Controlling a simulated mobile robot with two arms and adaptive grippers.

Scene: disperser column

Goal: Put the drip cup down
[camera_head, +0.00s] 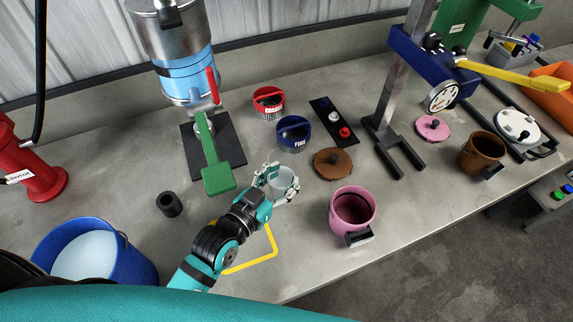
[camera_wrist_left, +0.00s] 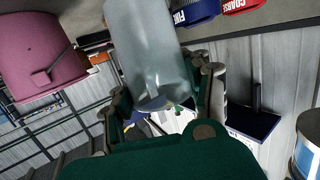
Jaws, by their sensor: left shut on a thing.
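The drip cup (camera_head: 285,179) is a small translucent pale cup. My left gripper (camera_head: 279,185) is shut on it, with fingers on both sides, over the front middle of the bench. The cup looks roughly upright in the head view; I cannot tell whether its base touches the bench. In the left wrist view the cup (camera_wrist_left: 150,50) fills the upper middle between the fingers of my left gripper (camera_wrist_left: 163,92). A yellow outline (camera_head: 272,246) is marked on the bench just in front of the gripper, partly hidden by my left arm. My right gripper is not in view.
A pink pot (camera_head: 352,208) stands right of the cup, and a brown lid (camera_head: 333,163) lies behind it. Blue (camera_head: 294,134) and red (camera_head: 269,103) containers stand farther back. A green lever (camera_head: 219,178) overhangs at left, near a black cylinder (camera_head: 169,204). The bench's front edge is close.

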